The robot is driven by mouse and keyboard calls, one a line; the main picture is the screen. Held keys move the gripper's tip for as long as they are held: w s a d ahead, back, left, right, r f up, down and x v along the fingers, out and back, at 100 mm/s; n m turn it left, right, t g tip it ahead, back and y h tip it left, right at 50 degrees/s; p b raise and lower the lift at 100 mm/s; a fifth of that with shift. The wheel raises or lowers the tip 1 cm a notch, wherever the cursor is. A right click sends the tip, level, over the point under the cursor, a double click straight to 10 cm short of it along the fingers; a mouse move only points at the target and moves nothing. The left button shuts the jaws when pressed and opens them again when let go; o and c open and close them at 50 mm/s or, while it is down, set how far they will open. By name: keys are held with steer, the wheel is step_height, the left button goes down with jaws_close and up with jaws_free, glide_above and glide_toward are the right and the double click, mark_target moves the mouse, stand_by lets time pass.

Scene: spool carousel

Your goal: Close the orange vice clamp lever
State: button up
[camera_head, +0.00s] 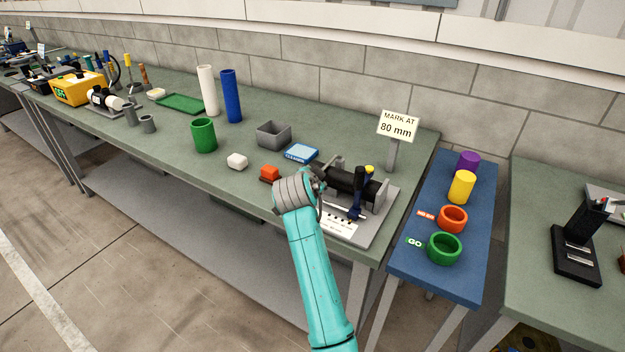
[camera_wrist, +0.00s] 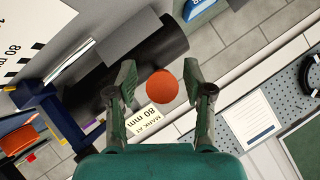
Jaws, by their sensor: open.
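The round orange end of the vice clamp lever (camera_wrist: 162,86) shows in the wrist view between the fingertips of my open gripper (camera_wrist: 160,78). I cannot tell whether either finger touches it. The lever's shaft is hidden. In the head view my gripper (camera_head: 316,183) is at the left end of the vice fixture (camera_head: 372,228), and the lever is not clearly visible there. A black cylinder (camera_head: 352,182) lies in the fixture; it also shows in the wrist view (camera_wrist: 160,40).
A blue tool with a yellow top (camera_head: 358,198) stands at the fixture's right part. A "MARK AT 80 mm" sign (camera_head: 397,126) stands behind. A blue table (camera_head: 402,258) adjoins at right.

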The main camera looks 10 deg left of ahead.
steer(key=v, duration=1.2)
